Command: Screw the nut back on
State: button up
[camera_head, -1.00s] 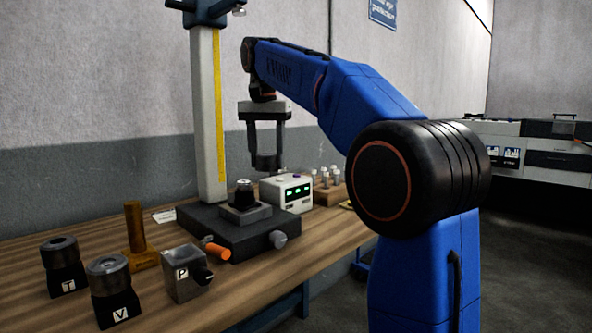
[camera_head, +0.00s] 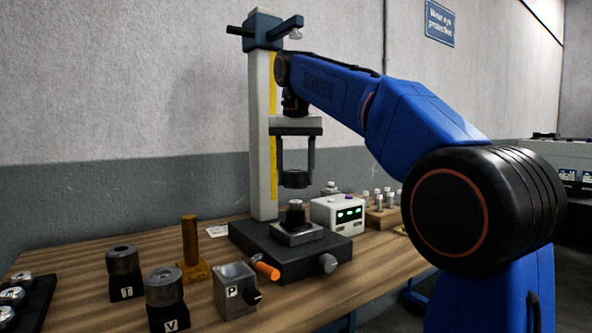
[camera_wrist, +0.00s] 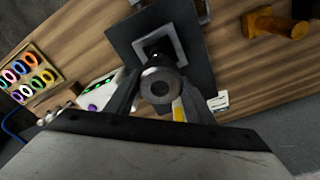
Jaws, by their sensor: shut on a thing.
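My gripper (camera_head: 295,176) is shut on a dark round nut (camera_head: 294,181), gripping it between two long fingers. In the head view the nut hangs above a dark stepped post (camera_head: 295,213) on a grey square block, with a clear gap between them. The block sits on a dark base plate (camera_head: 310,257) beside a tall column. In the wrist view the nut (camera_wrist: 159,86) shows its round centre hole between the fingertips. The square block (camera_wrist: 150,47) lies beyond it, and the nut hides part of the post there. Exact alignment is unclear.
The column (camera_head: 262,140) stands close to my gripper. A white box with green displays (camera_head: 338,214) is right of the base. Blocks marked T (camera_head: 126,287), V (camera_head: 169,316) and P (camera_head: 235,292) and a brass post (camera_head: 190,245) stand on the left of the wooden bench.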

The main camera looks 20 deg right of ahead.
aim_at(296, 201)
jog(key=shift+f, duration=2.95)
jog(key=shift+f, duration=0.6)
jog(key=o, duration=1.2)
jog(key=shift+s+a+r, duration=0.1)
jog(key=shift+s+r, duration=0.15)
jog(key=shift+r, duration=1.75)
jog(key=shift+s+a+r, duration=0.1)
jog(key=shift+s+r, duration=0.15)
jog(key=shift+r, duration=1.75)
jog(key=shift+s+r, duration=0.25)
jog(key=shift+r, duration=1.75)
jog(key=shift+s, duration=0.1)
